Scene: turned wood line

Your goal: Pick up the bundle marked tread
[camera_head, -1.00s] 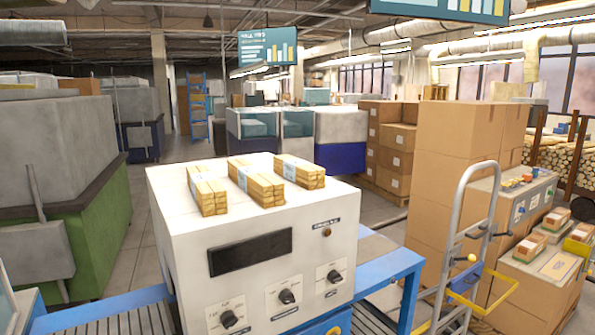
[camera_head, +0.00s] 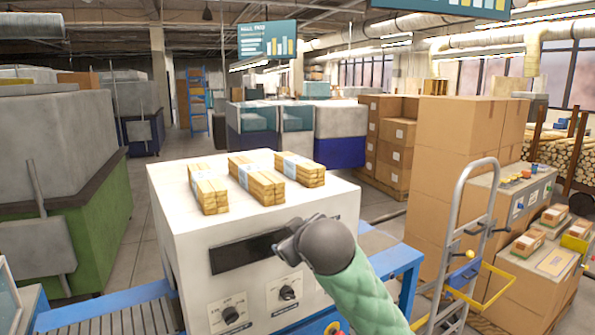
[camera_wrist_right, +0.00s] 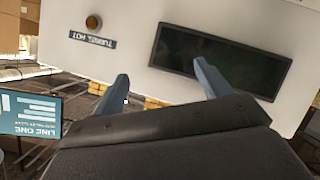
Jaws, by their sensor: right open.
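Three bundles of light wood sticks lie on top of a white machine (camera_head: 185,250) in the head view: a left bundle (camera_head: 210,195), a middle bundle (camera_head: 262,187) and a right bundle (camera_head: 308,172). Each has a pale band; the markings are too small to read, so I cannot tell which is tread. My right gripper (camera_head: 284,240) is in front of the machine's face, below and apart from the bundles. In the right wrist view its two fingers (camera_wrist_right: 163,84) are spread with nothing held. Bits of yellow wood (camera_wrist_right: 152,103) show just past its palm. My left gripper is out of view.
The machine's front carries a dark display (camera_head: 228,255) and knobs (camera_head: 287,293). A blue-framed conveyor (camera_head: 110,312) passes beside it. A hand truck (camera_head: 462,215) and stacked cartons (camera_head: 450,150) stand at the right. The air above the bundles is clear.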

